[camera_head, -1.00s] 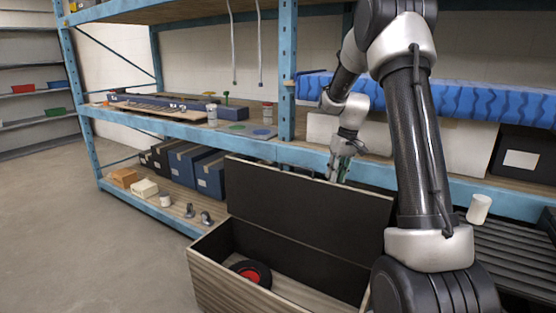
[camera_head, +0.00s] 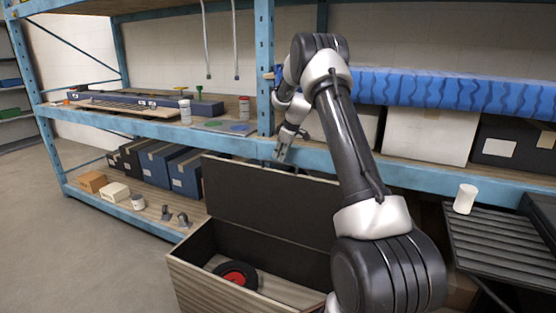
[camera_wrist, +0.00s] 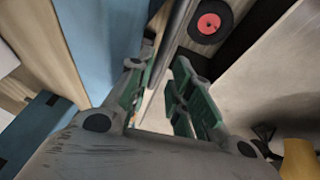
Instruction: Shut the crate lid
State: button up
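The crate (camera_head: 205,290) has pale wood-grain sides and a dark inside, and stands open on the floor before the shelving. Its dark lid (camera_head: 265,205) stands up from the far side, leaning back a little. My gripper (camera_head: 281,160) is at the lid's top edge, right of its middle; the head view does not show whether it touches. In the wrist view, my gripper (camera_wrist: 158,82) has its green-padded fingers apart. A thin edge, seemingly the lid's (camera_wrist: 176,32), runs toward the gap between them. I cannot tell whether they touch it.
A black wheel with a red hub (camera_head: 236,274) lies in the crate; it also shows in the wrist view (camera_wrist: 209,24). The blue shelf beam (camera_head: 400,172) runs close behind the lid. A white cup (camera_head: 465,198) stands on a dark ribbed surface at right. Open floor lies left.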

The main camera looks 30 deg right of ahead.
aim_at(277, 162)
jog(key=shift+x, duration=1.65)
grip_shut()
jog(key=shift+s, duration=0.15)
